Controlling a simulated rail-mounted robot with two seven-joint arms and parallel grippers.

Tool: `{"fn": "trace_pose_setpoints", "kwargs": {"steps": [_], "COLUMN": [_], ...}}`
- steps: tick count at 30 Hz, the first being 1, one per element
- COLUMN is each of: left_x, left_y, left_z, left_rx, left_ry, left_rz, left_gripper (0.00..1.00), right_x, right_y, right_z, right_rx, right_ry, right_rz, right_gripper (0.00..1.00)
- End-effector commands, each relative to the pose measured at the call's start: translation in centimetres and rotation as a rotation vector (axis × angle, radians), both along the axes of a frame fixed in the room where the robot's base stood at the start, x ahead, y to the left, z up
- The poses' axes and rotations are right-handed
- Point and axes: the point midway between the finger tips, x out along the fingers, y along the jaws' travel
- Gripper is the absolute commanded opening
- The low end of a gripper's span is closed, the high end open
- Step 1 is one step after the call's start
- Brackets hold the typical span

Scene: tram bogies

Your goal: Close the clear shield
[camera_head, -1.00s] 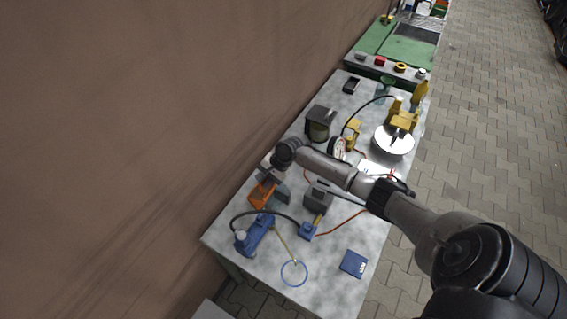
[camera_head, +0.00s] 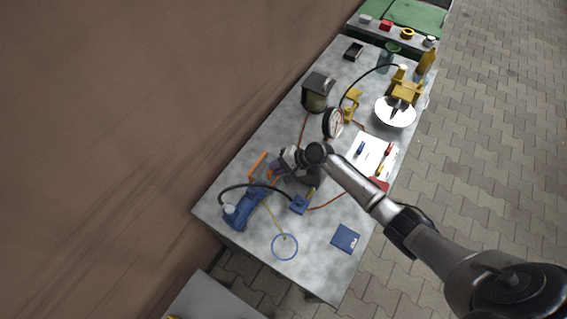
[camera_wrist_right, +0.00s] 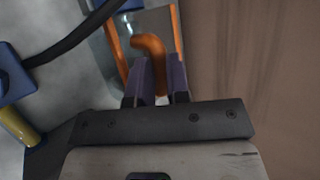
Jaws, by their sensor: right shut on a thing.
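The clear shield has an orange frame (camera_head: 257,166) and stands near the left edge of the grey table, left of my right gripper. In the right wrist view its see-through panel (camera_wrist_right: 158,22) lies between orange bars. A bent orange handle (camera_wrist_right: 150,46) sits between the dark fingers of my right gripper (camera_wrist_right: 156,90), which is shut on it. In the head view my right gripper (camera_head: 276,168) is small and partly hidden beside the shield. I cannot tell the shield's exact angle. My left gripper is not in view.
A blue pump (camera_head: 240,208) with a black hose is close below the shield. A dark grey device (camera_head: 305,176) lies partly under my right arm. A round gauge (camera_head: 333,123) and a dark pot (camera_head: 316,92) stand farther back. The table is clear around the blue booklet (camera_head: 345,238).

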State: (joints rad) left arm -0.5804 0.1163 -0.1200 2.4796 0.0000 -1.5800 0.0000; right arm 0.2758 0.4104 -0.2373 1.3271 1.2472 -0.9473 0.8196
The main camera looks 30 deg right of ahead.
Motion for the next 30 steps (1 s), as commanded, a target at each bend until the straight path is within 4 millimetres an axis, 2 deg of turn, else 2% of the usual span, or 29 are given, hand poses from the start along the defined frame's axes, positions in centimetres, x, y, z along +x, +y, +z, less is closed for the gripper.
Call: {"fn": "trace_pose_setpoints", "kwargs": {"steps": [13,14,17,30], "left_x": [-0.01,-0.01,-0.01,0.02], "left_y": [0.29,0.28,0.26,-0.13], "left_z": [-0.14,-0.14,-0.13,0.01], "left_rx": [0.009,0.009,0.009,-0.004], "left_ry": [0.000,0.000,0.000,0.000], "left_rz": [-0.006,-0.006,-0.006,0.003], "left_gripper": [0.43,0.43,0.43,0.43], "right_x": [-0.32,-0.33,-0.34,-0.35], "right_y": [0.11,0.10,0.10,-0.06], "right_z": [-0.76,-0.79,-0.79,-0.32], "right_rx": [-0.007,-0.007,-0.007,-0.005], "right_ry": [0.014,0.014,0.014,0.009], "right_rz": [0.005,0.005,0.005,0.005], "right_gripper": [0.00,0.17,0.27,0.27]}}
